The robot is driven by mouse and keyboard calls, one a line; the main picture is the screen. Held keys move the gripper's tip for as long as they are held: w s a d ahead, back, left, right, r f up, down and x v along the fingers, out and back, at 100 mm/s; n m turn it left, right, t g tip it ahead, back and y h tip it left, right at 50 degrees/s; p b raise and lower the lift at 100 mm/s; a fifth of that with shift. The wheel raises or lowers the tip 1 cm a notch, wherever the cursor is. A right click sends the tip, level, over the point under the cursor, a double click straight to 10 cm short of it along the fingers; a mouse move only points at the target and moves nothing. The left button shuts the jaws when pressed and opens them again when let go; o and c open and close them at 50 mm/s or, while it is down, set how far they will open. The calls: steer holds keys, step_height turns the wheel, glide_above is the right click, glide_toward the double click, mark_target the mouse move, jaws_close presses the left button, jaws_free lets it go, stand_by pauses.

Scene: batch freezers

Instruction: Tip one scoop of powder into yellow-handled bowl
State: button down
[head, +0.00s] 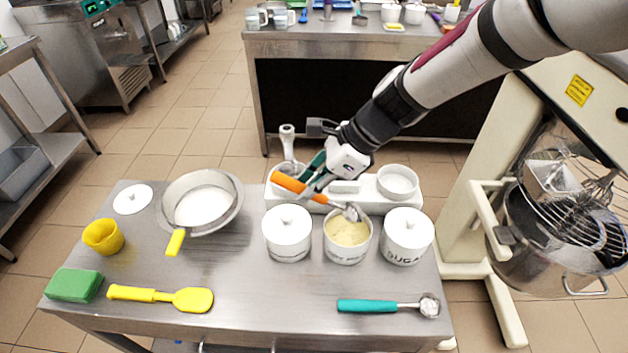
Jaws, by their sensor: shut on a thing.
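My gripper (322,178) is shut on the orange handle of a metal scoop (291,184). The scoop's head (354,212) is at the rim of an open white canister (347,257) holding pale yellow powder (347,230). I cannot tell whether the scoop holds powder. The yellow-handled bowl (233,214) is a metal bowl to the left, its handle (175,242) pointing to the front left. Its inside looks pale; I cannot tell whether that is contents or the bare bottom.
Lidded white canisters stand left (287,243) and right (407,247) of the open one. A white platform (273,196) with a small dish (397,182) is behind. A teal-handled scoop (367,306), yellow spatula (192,299), green sponge (74,285) and yellow cup (103,238) lie around.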

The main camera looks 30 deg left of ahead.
mark_target(319, 203)
steer(key=f+b, duration=0.2)
steer(key=d+f+b, duration=0.1)
steer(key=f+b, duration=0.1)
steer(key=w+f+b, duration=0.1)
steer(key=b, duration=0.1)
steer(key=shift+d+f, duration=0.2)
steer(key=shift+f, duration=0.2)
steer(key=shift+s+a+p, duration=0.2)
steer(key=shift+s+p, duration=0.1)
steer(key=shift+p, duration=0.5)
steer(key=shift+h, duration=0.3)
steer(key=shift+s+a+f+t+p, duration=0.15)
steer(key=shift+t+p, duration=0.15)
steer(key=shift+p, duration=0.6)
steer(key=shift+a+r+p, duration=0.15)
steer(key=shift+r+p, duration=1.85)
steer(key=shift+r, duration=0.2)
steer(key=shift+s+a+h+p, duration=0.1)
steer(key=shift+a+h+p, duration=0.05)
steer(key=shift+h+p, duration=0.3)
steer(key=shift+s+a+r+t+h+p, duration=0.1)
steer(key=shift+s+a+t+h+p, duration=0.25)
steer(key=shift+p, duration=0.8)
steer(key=shift+a+r+t+h+p, duration=0.1)
steer(key=shift+a+t+h+p, duration=0.3)
steer(key=shift+p, duration=0.75)
steer(key=shift+s+a+f+t+h+p, duration=0.1)
steer(key=shift+t+h+p, duration=0.15)
steer(key=shift+h+p, duration=0.55)
